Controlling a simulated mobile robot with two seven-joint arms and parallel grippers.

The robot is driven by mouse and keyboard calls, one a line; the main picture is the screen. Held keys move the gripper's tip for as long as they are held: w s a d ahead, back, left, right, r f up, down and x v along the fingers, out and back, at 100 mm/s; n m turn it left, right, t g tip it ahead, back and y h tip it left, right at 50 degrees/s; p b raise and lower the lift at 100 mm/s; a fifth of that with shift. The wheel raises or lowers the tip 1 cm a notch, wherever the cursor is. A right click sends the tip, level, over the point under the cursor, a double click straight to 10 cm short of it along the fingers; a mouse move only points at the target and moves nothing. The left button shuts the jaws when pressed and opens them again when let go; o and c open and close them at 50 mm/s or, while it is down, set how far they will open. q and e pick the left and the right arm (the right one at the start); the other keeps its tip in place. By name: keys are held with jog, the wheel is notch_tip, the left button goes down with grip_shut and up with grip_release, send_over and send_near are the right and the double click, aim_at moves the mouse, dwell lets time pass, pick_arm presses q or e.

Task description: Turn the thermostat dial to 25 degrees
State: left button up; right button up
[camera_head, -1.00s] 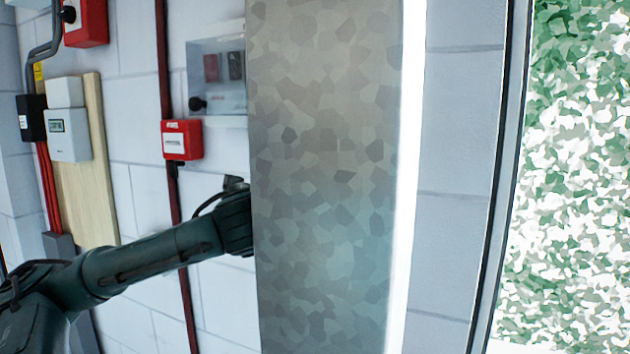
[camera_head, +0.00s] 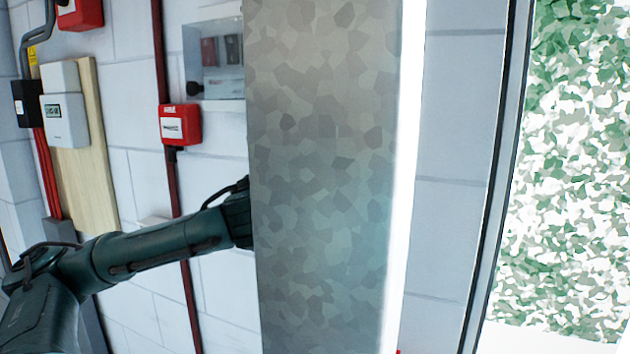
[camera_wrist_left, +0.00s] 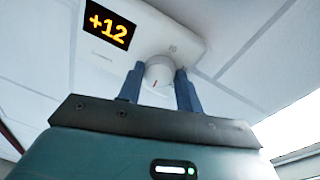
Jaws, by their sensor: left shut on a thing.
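The thermostat is a white unit (camera_wrist_left: 190,40) in the left wrist view. Its black display (camera_wrist_left: 108,25) reads +12 in orange digits. The thermostat is not visible there. My right gripper is in neither view.
The tall metal panel (camera_head: 322,180) fills the middle of the head view and blocks the sight behind it. Left of it, the block wall carries a red call box (camera_head: 181,125), a clear-fronted box (camera_head: 214,60) and a wooden board (camera_head: 86,150) with white boxes.

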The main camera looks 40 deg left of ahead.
pick_arm(q)
jog(key=shift+f, duration=0.1)
dwell(0.3)
jog(key=o, duration=0.7)
